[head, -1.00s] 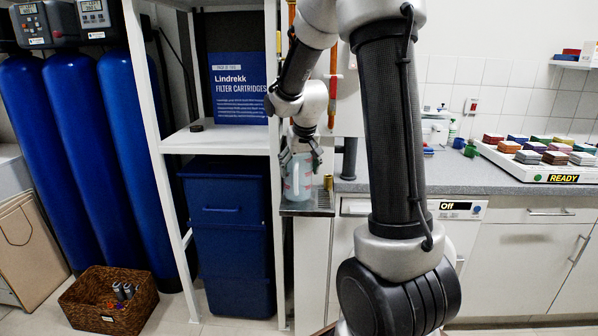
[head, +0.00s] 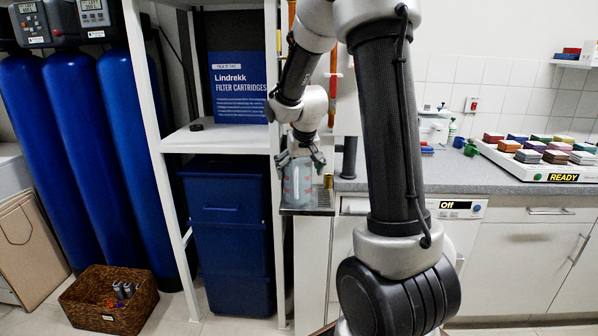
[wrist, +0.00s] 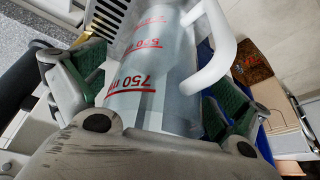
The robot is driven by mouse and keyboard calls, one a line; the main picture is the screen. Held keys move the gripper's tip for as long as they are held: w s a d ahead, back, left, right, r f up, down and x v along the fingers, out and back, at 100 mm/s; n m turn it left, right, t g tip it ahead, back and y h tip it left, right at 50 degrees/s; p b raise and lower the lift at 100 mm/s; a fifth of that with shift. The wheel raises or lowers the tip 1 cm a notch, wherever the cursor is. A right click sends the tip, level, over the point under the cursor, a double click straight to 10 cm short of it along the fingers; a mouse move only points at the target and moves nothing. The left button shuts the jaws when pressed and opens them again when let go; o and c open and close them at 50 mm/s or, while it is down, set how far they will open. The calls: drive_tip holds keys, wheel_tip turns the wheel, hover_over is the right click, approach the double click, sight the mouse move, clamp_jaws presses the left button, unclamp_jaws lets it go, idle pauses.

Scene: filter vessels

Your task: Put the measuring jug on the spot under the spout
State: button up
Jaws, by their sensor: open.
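The measuring jug (head: 299,182) is clear, with red marks, and looks upright on the metal drip tray (head: 322,206) beside the white shelf. In the wrist view the jug (wrist: 150,92) shows its red scale, with 750 ml nearest me, and a white handle on the right. My gripper (head: 303,161) is at the jug's top. In the wrist view my gripper (wrist: 158,88) is open, with green-padded fingers on both sides of the jug. I cannot tell whether a pad touches it. The spout is not clearly visible behind my arm.
A dark cylinder (head: 349,158) stands on the counter right of the tray. The white shelf post (head: 275,250) is close on the left, with a blue bin (head: 232,225) under the shelf. A tray of coloured blocks (head: 540,163) is far right.

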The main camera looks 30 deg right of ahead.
drive_tip(key=v, duration=1.2)
drive_tip(key=s+a+n, duration=0.1)
drive_tip(key=s+a, duration=0.2)
drive_tip(key=s, duration=1)
drive_tip(key=s+a+n+y, duration=0.1)
drive_tip(key=s+a+n, duration=0.1)
drive_tip(key=s, duration=1)
drive_tip(key=shift+s+a, duration=0.35)
drive_tip(key=shift+a, duration=0.4)
